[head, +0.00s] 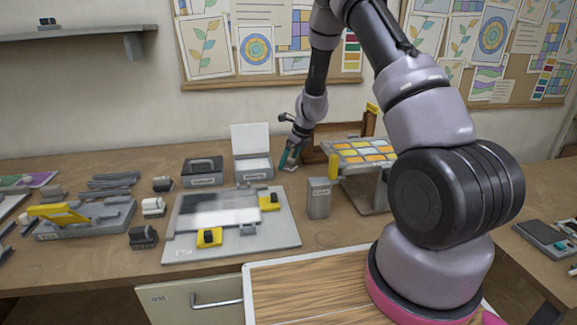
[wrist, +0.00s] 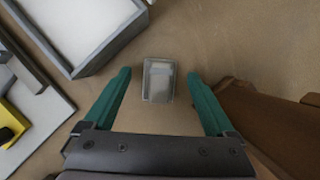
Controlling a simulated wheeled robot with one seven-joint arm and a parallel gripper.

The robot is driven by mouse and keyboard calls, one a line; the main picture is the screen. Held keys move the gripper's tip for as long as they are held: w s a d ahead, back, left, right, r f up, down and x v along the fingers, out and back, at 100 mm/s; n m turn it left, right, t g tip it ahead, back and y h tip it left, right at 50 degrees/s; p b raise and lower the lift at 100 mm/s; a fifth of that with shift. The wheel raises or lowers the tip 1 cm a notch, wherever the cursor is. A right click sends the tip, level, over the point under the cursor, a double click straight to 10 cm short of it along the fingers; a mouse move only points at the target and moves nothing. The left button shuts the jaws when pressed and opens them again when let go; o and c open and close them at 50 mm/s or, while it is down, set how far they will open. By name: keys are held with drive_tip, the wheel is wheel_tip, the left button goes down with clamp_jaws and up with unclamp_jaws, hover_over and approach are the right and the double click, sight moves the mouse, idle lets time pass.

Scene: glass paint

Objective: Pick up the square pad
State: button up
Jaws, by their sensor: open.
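A small grey square pad (wrist: 158,80) lies on the brown table in the wrist view, with a paler, glossy-looking middle. My gripper (wrist: 161,97) is open, with its two teal fingers on either side of the pad and the pad near the fingertips. The fingers look apart from it, and the gap in height is hard to judge. In the head view my gripper (head: 289,158) hangs over the back of the table, right of the open white-lidded box. I cannot make out the pad in the head view.
The grey box with white inside (wrist: 85,30) is close on the left. A brown wooden piece (wrist: 262,120) is close on the right. In the head view, a grey labelled block (head: 318,198) and a rack of orange tiles (head: 359,152) stand nearer the front.

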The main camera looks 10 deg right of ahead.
drive_tip(key=shift+w+a+f, duration=0.1)
drive_tip(key=shift+f, duration=0.3)
drive_tip(key=shift+c, duration=0.3)
clamp_jaws()
wheel_tip(320, 180, up, 18)
idle(0.4)
